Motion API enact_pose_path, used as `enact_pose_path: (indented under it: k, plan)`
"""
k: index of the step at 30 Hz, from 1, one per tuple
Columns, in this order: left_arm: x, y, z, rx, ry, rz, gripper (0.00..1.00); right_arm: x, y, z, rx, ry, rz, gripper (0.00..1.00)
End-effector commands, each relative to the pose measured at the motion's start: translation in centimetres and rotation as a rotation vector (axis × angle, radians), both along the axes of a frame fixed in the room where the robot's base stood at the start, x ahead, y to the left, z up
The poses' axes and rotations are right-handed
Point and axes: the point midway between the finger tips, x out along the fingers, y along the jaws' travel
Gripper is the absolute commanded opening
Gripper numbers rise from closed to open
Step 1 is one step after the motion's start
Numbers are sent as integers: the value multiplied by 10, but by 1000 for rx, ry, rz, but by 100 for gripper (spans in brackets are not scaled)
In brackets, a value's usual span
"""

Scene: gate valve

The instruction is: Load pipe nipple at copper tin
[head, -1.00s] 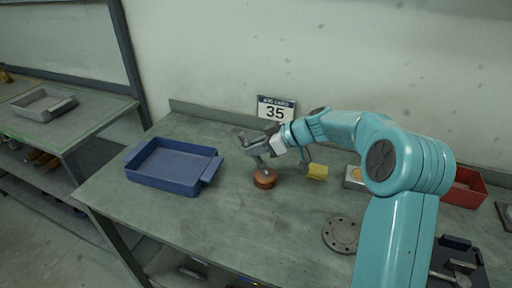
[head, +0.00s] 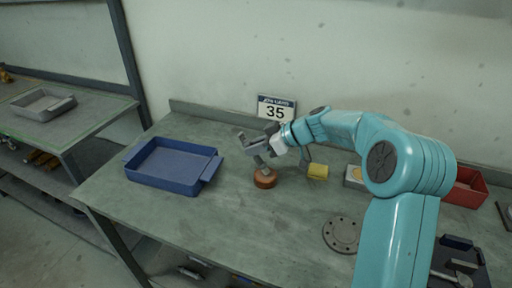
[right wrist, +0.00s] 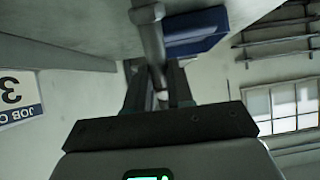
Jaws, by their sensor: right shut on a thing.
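The copper tin (head: 265,180) is a small round orange-brown can on the bench, right of the blue tray. My right gripper (head: 258,148) is just above it, reaching in from the right. It is shut on a grey pipe piece, which I take for the pipe nipple (right wrist: 149,38); in the right wrist view it runs between the fingers and has a wider collar near its end. In the head view, the grey lower end is over the tin's top; I cannot tell if it is inside, touching or just above. My left gripper is not in view.
A blue tray (head: 170,167) stands at the left of the bench. A yellow block (head: 318,172) is right of the gripper. A grey flange (head: 342,235) lies at front right, and a red bin (head: 467,190) stands far right. The front middle of the bench is clear.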

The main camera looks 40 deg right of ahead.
Motion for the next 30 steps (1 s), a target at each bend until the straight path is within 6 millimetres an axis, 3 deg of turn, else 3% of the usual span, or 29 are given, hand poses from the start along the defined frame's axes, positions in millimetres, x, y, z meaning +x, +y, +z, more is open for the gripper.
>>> enact_pose_path:
  k: [30]
  plan:
    - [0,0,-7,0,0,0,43,0,0,-3,1,3,1,0]
